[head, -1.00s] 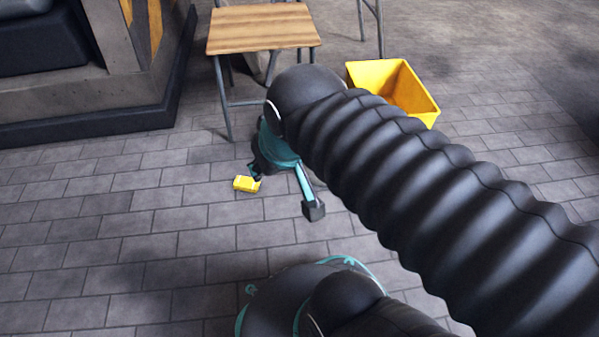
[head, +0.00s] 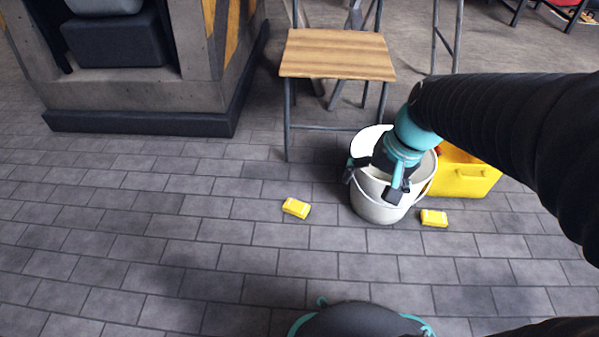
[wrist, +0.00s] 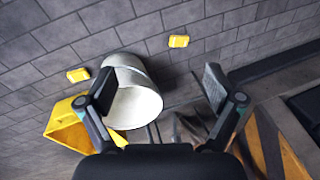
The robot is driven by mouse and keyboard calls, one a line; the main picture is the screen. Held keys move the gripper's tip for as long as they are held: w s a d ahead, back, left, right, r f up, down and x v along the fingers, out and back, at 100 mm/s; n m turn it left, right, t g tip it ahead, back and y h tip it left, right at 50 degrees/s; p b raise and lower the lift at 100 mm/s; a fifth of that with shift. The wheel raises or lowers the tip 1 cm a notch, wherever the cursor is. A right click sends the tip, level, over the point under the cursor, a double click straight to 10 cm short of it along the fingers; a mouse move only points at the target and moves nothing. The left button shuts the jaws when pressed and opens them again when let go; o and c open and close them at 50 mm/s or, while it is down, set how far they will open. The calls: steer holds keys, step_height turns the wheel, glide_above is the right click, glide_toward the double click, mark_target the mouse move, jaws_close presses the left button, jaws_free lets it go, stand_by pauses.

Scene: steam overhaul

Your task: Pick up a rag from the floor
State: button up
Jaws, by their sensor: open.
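Two small yellow folded cloths, which look like rags, lie on the paved floor. One rag (head: 296,208) is left of the white bucket (head: 378,209). The other rag (head: 434,218) is right of the bucket, in front of the yellow crate. In the wrist view they show as the first rag (wrist: 178,41) at the top and the second rag (wrist: 78,75) at the left. My gripper (head: 373,184) is open with nothing between its fingers. In the head view it overlaps the bucket, hiding part of it; the wrist view shows the bucket (wrist: 140,104) beyond the fingers.
A yellow crate (head: 464,182) stands behind the bucket on the right, partly hidden by my arm; something red shows in it. A wooden-topped stool (head: 338,55) stands behind. A concrete structure (head: 205,50) is at the back left. The floor at left is clear.

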steer(key=w+a+f+m+g+y+p, duration=0.1)
steer(key=w+f+m+g+y, duration=0.1)
steer(key=w+f, duration=0.4)
steer(key=w+a+f+m+g+y, duration=0.1)
steer(key=w+a+f+m+y, duration=0.15)
steer(key=f, duration=0.55)
steer(key=m+t+y+p, duration=0.2)
steer(key=m+t+y, duration=0.35)
steer(key=m, duration=0.95)
glide_toward(301, 208)
steer(key=s, duration=0.1)
steer(key=s+d+r+t, duration=0.1)
steer(key=shift+s+d+r, duration=0.15)
steer(key=shift+s+d, duration=0.2)
steer(key=shift+w+a+f, duration=0.15)
steer(key=shift+w+f, duration=0.05)
steer(key=shift+w, duration=0.05)
steer(key=b+x, duration=0.1)
steer(key=x, duration=0.7)
steer(key=shift+w, duration=0.1)
steer(key=shift+w+d+b+x, duration=0.1)
steer(key=shift+w+x, duration=0.05)
steer(key=shift+x, duration=0.7)
steer(key=shift+w+d+b+x, duration=0.1)
steer(key=shift+x, duration=0.75)
steer(key=shift+w+d+b+x, duration=0.1)
steer(key=shift+w+x, duration=0.05)
steer(key=shift+x, duration=0.7)
steer(key=shift+f, duration=0.2)
